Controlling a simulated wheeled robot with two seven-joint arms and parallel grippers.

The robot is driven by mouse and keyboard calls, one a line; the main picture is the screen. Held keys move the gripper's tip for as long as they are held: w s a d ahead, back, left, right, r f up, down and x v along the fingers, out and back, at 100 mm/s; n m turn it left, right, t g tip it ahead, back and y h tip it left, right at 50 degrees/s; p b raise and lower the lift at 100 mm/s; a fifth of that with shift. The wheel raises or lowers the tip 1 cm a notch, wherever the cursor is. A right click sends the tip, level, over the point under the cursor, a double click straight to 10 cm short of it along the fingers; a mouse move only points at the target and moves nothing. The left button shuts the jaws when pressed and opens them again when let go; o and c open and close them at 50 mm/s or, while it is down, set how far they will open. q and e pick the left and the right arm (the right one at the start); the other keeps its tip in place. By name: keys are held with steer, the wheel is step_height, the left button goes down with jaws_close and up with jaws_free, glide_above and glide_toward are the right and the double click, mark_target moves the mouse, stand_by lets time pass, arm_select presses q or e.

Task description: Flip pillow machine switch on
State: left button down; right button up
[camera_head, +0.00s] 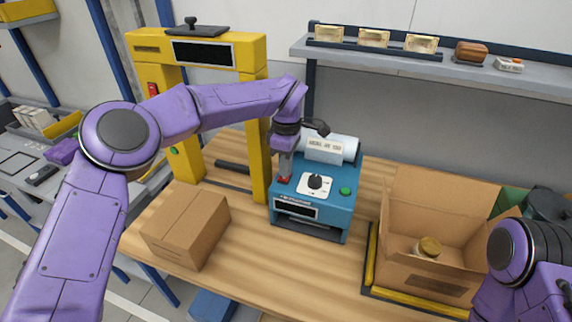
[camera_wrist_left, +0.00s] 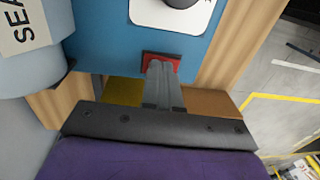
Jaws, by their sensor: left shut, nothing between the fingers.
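The blue pillow machine (camera_head: 330,224) stands on the wooden table, with a white film roll (camera_head: 326,149) at its back. Its top has a red switch (camera_head: 284,180), a black knob (camera_head: 315,182) on a white plate and a green button (camera_head: 345,191). My left gripper (camera_head: 285,176) points down with its fingers shut and empty, at the red switch. In the left wrist view, the fingertips (camera_wrist_left: 160,65) overlap the red switch (camera_wrist_left: 152,56) and partly hide it; I cannot tell whether they press it. The right gripper is not in view; only my right arm shows at the lower right.
A closed cardboard box (camera_head: 186,228) sits on the table (camera_head: 270,262) left of the machine. A yellow frame (camera_head: 259,140) stands behind it. An open carton (camera_head: 420,274) with a jar (camera_head: 429,246) is at right. A grey shelf (camera_head: 440,70) is above.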

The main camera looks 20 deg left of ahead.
arm_select(q)
steer(key=r+p, duration=0.4)
steer(key=p, duration=0.1)
steer(key=shift+w+r, duration=0.25)
steer(key=shift+r, duration=0.15)
steer(key=shift+w+d+r+b, duration=0.1)
steer(key=shift+w+r+b, duration=0.15)
steer(key=shift+b, duration=0.25)
step_height(320, 180, up, 9)
steer(key=shift+w+f, duration=0.2)
steer(key=shift+w, duration=0.1)
steer(key=s+b, duration=0.1)
steer(key=b, duration=0.3)
steer(key=shift+s+g, duration=0.15)
steer(key=shift+g, duration=0.15)
